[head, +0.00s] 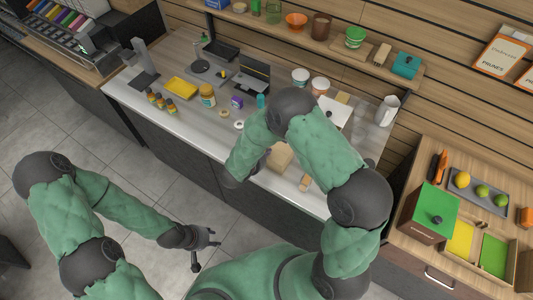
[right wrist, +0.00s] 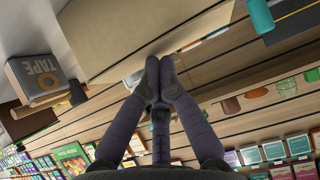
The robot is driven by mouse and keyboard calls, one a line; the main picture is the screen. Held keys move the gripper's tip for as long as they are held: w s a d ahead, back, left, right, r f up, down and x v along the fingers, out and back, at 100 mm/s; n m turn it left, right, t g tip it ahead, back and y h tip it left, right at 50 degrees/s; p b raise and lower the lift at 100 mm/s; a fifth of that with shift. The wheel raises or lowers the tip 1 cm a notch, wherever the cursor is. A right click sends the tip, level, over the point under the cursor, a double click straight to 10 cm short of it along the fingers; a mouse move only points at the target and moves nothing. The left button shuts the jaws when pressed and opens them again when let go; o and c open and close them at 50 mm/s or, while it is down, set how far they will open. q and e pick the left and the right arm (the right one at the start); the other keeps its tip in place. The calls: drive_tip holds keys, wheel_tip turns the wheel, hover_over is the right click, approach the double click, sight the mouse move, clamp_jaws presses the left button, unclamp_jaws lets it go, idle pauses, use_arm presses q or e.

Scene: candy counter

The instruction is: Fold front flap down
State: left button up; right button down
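The tan cardboard box (head: 281,157) stands on the counter, partly hidden by my right arm in the head view. In the right wrist view a large tan cardboard panel (right wrist: 125,30) fills the upper left; I cannot tell which flap it is. My right gripper (right wrist: 160,68) has its fingertips together at the panel's lower edge, with nothing visible between them; contact is unclear. In the head view this gripper is mostly hidden by my forearm. My left gripper (head: 203,248) hangs over the floor, away from the counter, fingers apart and empty.
A box marked TAPE (right wrist: 40,76) is near the cardboard in the right wrist view. Jars (head: 208,96), a yellow tray (head: 182,88) and a dark stand (head: 251,80) occupy the counter's left and back. A white pitcher (head: 387,110) stands at the right end.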

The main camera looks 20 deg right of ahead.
drive_tip(key=shift+f, duration=0.15)
drive_tip(key=s+a+r+p, duration=0.2)
drive_tip(key=a+r+p, duration=0.1)
drive_tip(key=r+p, duration=0.2)
drive_tip(key=shift+s, duration=0.25)
idle(0.7)
drive_tip(key=shift+a+f, duration=0.1)
idle(0.6)
